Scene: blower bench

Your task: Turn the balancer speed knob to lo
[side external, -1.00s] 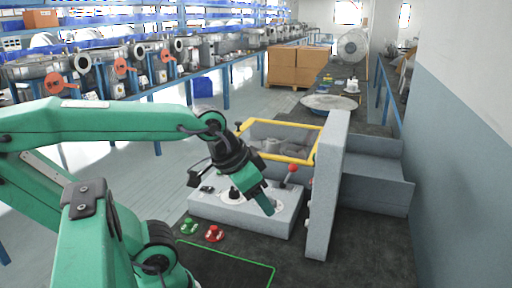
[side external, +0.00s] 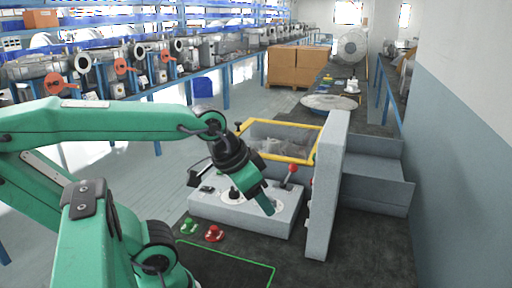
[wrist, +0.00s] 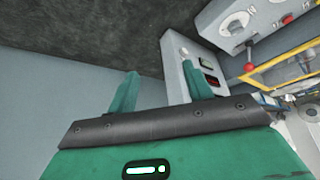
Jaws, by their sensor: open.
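A black knob on a round white dial (side external: 233,194) sits on the sloped grey console (side external: 268,222). No lettering is readable, so I cannot tell its setting or whether it is the balancer speed knob. My gripper (side external: 267,207) points down over the right part of the console, to the right of this dial; I cannot tell whether it touches. In the wrist view my gripper (wrist: 160,74) shows two green fingers spread apart with nothing between them. That view also shows knobs on a grey panel, one on a pale dial (wrist: 236,25), to the right of the fingers.
A red ball lever (side external: 292,169) stands close to my gripper. A tall grey panel (side external: 329,190) rises to the right. A yellow-framed bay (side external: 318,148) lies behind. Green (side external: 189,227) and red (side external: 214,234) buttons sit in front. The wrist view shows two small displays (wrist: 207,63).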

